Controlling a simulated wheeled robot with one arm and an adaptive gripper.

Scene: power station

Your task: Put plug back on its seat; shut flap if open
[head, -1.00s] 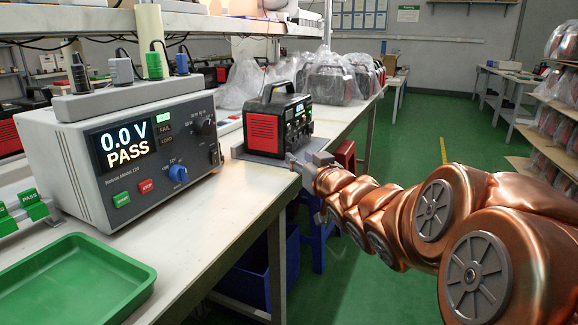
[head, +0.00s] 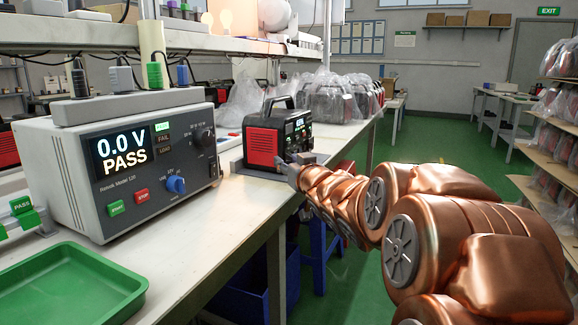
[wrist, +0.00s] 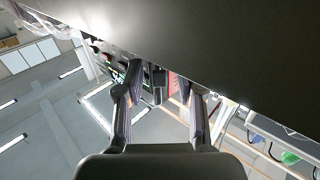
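The red and black power station (head: 279,136) stands on a grey plate on the bench, its lit panel facing right. My gripper (head: 292,166) is low at its panel side; its fingertips are hard to make out there. In the wrist view my gripper (wrist: 160,105) has its two fingers apart, with a small dark block (wrist: 160,84) showing between them and no clear contact. I cannot tell whether that block is a plug or a flap. No open flap can be made out.
The grey tester (head: 130,160) reads 0.0 V PASS. A green tray (head: 70,290) lies at the front left of the bench (head: 215,238). Bagged units (head: 335,97) stand farther along the bench. Shelves (head: 560,150) line the right; green floor is free between.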

